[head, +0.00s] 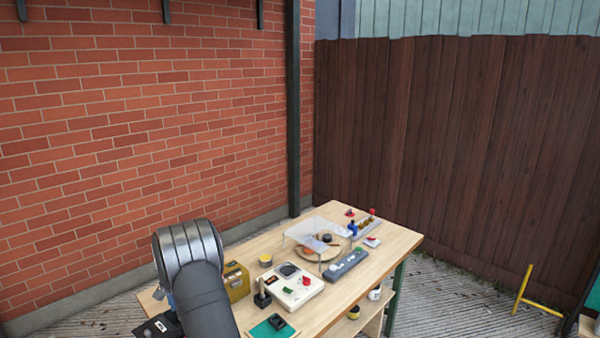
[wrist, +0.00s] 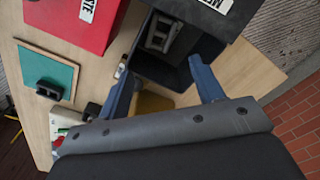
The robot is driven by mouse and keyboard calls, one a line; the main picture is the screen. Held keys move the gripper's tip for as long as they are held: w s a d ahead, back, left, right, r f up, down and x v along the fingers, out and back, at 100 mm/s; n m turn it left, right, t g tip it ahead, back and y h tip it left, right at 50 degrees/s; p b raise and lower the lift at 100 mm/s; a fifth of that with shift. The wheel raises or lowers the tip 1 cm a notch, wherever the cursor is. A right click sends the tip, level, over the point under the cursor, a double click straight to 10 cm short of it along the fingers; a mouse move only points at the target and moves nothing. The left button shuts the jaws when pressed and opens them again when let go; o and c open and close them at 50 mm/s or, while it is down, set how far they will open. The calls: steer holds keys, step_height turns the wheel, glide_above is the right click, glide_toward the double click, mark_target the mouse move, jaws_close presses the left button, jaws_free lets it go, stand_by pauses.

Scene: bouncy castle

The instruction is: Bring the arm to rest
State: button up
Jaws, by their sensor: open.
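My gripper (wrist: 160,66) shows in the wrist view with its two blue fingers spread wide apart. Nothing is held between them. The fingers are over a black open bin (wrist: 172,74), which has a grey block-like part (wrist: 160,32) in it. I cannot tell how high the fingertips are above the bin's rim. In the head view my arm stands at the near left edge of the workbench (head: 345,292), and its dark link hides most of the gripper.
A teal mat (head: 272,328), a cream tray (head: 304,292), a yellow-brown box (head: 237,284) and a clear stand (head: 318,228) are on the bench. A brick wall (head: 140,130) is behind.

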step_height(320, 180, up, 4)
steer(key=s+d+f, duration=0.1)
steer(key=d+f, duration=0.1)
steer(key=d, duration=0.7)
steer(key=s+d+f, duration=0.2)
steer(key=d, duration=0.7)
steer(key=s+d+f, duration=0.2)
steer(key=d+f, duration=0.1)
steer(key=d, duration=0.7)
steer(key=s+d+f, duration=0.2)
steer(key=s+d, duration=0.4)
steer(key=d, duration=0.2)
steer(key=shift+w+a+r+n, duration=0.15)
steer(key=shift+w+r+n, duration=0.85)
steer(key=shift+n, duration=0.45)
steer(key=shift+w+a+r+n, duration=0.15)
steer(key=shift+w+r+n, duration=0.8)
steer(key=shift+n, duration=0.5)
